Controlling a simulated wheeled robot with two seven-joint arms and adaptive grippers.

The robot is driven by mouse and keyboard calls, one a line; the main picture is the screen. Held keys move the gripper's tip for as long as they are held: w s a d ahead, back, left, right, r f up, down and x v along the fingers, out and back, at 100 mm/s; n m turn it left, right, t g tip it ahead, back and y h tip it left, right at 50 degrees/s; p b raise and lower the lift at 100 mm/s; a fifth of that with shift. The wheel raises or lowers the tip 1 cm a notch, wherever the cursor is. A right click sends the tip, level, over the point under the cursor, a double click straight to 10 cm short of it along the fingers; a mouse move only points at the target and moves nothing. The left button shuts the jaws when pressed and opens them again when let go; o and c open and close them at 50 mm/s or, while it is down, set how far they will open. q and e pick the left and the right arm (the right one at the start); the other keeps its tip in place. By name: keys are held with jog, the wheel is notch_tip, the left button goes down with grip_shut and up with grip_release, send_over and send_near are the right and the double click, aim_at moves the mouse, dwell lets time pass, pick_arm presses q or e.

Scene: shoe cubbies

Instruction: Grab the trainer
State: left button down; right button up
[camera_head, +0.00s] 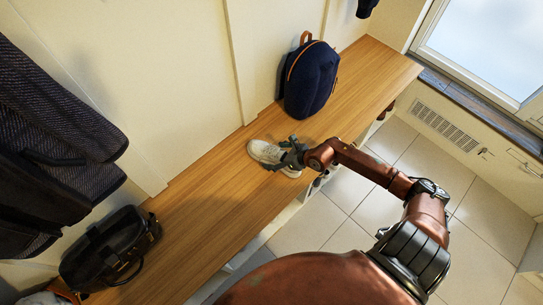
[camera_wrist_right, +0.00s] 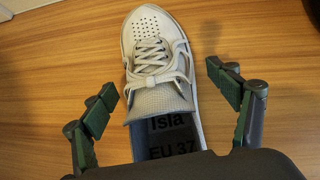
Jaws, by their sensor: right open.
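A white lace-up trainer (camera_head: 266,152) lies on the wooden bench top (camera_head: 206,205) in the head view. My right gripper (camera_head: 286,155) is over its right end. In the right wrist view the trainer (camera_wrist_right: 157,60) points its toe away from me, with its laces, tongue and a dark insole reading "Isla EU 37" showing. My right gripper (camera_wrist_right: 163,98) is open there, with one green-padded finger on each side of the shoe and a visible gap on both sides. The near end of the shoe is hidden by the gripper body. My left gripper is not in view.
A navy backpack (camera_head: 311,80) stands on the bench behind the trainer, against the wall. A black bag (camera_head: 108,248) sits at the bench's left end, below hanging dark coats (camera_head: 50,130). Tiled floor (camera_head: 335,190) lies in front of the bench.

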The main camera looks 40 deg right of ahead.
jog(key=shift+w, duration=0.1)
jog(key=shift+c, duration=0.4)
jog(key=c, duration=1.4)
